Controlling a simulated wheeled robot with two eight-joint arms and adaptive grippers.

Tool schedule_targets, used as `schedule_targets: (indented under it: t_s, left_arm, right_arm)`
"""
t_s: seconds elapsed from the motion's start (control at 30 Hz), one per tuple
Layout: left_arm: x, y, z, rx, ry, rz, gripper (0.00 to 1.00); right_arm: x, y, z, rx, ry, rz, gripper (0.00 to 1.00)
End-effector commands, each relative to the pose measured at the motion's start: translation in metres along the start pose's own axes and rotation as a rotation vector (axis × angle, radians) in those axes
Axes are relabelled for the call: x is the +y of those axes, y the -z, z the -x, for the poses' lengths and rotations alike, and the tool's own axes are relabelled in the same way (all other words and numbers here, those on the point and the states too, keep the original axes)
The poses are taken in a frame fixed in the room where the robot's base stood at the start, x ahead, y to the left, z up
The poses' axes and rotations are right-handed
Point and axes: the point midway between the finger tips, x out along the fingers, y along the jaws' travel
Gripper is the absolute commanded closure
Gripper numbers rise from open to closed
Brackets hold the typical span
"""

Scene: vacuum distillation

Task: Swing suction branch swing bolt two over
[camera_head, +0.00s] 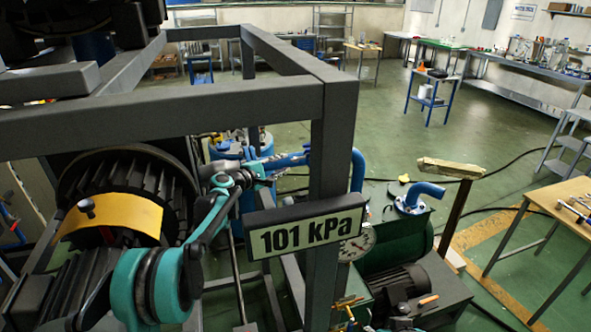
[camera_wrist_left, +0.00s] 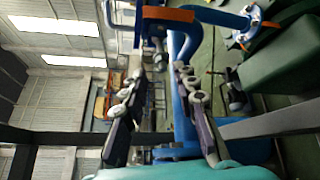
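The suction branch is probably the blue pipework (camera_head: 287,160) beyond my left gripper. Blue pipe (camera_wrist_left: 190,38) with an orange end (camera_wrist_left: 168,14) also shows in the left wrist view. Small dark metal parts (camera_wrist_left: 156,48) sit beside the pipe between my fingertips' directions. I cannot tell which of them is swing bolt two. My left gripper (camera_head: 262,172) reaches in behind the grey frame, near the pipe. In the left wrist view the fingers of this gripper (camera_wrist_left: 160,80) stand apart with a gap between them, apparently holding nothing. My right gripper is not in view.
A grey frame post (camera_head: 331,150) with a "101 kPa" display (camera_head: 307,226) stands close to my left arm. Open green floor (camera_head: 400,130) lies beyond.

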Motion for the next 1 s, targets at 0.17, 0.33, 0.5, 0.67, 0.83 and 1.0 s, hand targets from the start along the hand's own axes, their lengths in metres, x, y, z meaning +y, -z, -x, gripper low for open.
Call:
schedule_targets:
  t_s: [0.17,0.33,0.5,0.67,0.83,1.0]
  left_arm:
    - [-0.004,0.001,-0.013,-0.002,0.001,0.000,0.71]
    - [-0.004,0.001,-0.042,-0.002,0.000,0.000,0.71]
    - [-0.003,0.001,-0.066,-0.001,0.000,0.000,0.71]
    - [-0.003,0.001,-0.077,0.000,0.000,0.000,0.71]
    - [-0.003,0.001,-0.079,0.000,0.000,0.000,0.71]
    - [-0.003,0.001,-0.079,0.000,0.000,0.000,0.90]
  right_arm:
    - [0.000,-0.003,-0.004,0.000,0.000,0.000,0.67]
    - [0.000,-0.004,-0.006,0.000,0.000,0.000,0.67]
    - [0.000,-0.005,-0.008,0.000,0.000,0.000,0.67]
    - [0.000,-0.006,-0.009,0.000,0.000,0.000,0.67]
    - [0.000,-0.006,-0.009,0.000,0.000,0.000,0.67]
    - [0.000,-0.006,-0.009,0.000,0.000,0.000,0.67]
